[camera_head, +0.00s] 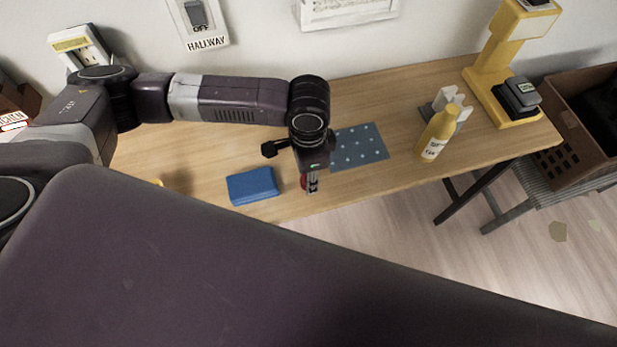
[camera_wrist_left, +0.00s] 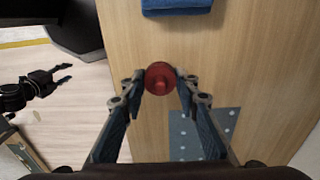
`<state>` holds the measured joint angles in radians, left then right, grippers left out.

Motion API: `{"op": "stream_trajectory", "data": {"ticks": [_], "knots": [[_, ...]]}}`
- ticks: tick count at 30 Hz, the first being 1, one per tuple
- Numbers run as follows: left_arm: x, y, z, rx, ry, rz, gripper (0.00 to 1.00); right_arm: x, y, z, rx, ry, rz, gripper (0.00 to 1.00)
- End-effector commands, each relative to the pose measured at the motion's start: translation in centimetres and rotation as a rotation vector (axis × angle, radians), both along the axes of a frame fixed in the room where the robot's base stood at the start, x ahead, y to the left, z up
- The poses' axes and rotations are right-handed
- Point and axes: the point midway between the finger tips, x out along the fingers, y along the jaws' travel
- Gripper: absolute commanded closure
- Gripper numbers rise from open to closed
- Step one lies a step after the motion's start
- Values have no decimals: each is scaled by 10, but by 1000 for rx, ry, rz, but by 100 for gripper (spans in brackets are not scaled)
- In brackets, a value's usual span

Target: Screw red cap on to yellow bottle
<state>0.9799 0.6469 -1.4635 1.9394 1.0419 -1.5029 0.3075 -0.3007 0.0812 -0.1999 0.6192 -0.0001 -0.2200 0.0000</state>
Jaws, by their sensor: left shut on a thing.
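The red cap (camera_wrist_left: 159,78) is between the fingertips of my left gripper (camera_wrist_left: 162,84) in the left wrist view, with a knob facing the camera. In the head view the gripper (camera_head: 312,186) points down near the table's front edge, with a bit of the cap (camera_head: 303,182) showing beside it. I cannot tell whether the cap touches the table. The yellow bottle (camera_head: 437,134) stands upright on the table to the right, apart from the gripper. My right gripper (camera_wrist_left: 66,73) shows at the left of the wrist view, fingers apart and empty, away from the table.
A blue folded cloth or block (camera_head: 252,186) lies left of the gripper. A blue dotted mat (camera_head: 360,147) lies between gripper and bottle. A white-grey holder (camera_head: 447,101) stands behind the bottle, and a yellow stand (camera_head: 489,84) is farther right. A brown crate (camera_head: 582,125) is beyond the table's right end.

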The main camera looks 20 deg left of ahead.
Motion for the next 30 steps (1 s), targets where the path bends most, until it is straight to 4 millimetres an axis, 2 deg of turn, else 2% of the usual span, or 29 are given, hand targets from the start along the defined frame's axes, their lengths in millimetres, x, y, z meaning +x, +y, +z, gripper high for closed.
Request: {"op": "stream_trajectory", "data": {"ticks": [8,14,20,24,30], "knots": [[0,0,3,0,0,0,81,1,0,0,-1,-2,0,60],[1,0,21,-1,-2,1,81,2,0,0,-1,-2,0,60],[2,0,67,-2,-6,-1,81,2,0,-1,0,-3,0,60],[2,-1,109,-3,-7,0,81,2,0,-1,0,-3,0,60],[2,-1,161,-2,-5,-1,81,2,0,-1,1,-3,0,60]]}}
